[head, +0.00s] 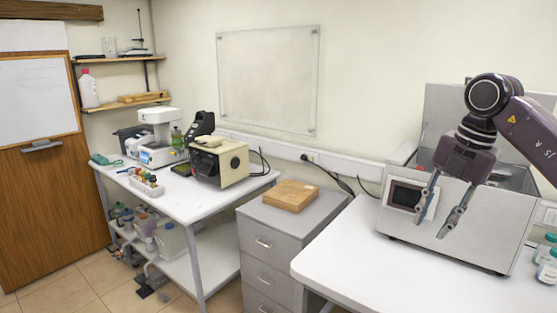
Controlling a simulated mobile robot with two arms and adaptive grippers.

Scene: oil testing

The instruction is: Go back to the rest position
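My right gripper (432,213) hangs from my arm at the right of the head view, in front of the grey tester box (475,208) with a small dark screen. Its two fingers point down and stand apart, with nothing between them. The fingers overlap the front of the box in the picture; I cannot tell whether they touch it. The lid (437,105) of the box stands raised, and its inside is partly hidden behind my arm. My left gripper is not in the head view.
The white table (350,257) has free room left of the box. Bottles (547,265) stand at its right edge. A grey drawer cabinet (268,238) bears a wooden block (291,195). Another white table (195,205) at left carries instruments and a beige device (220,163).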

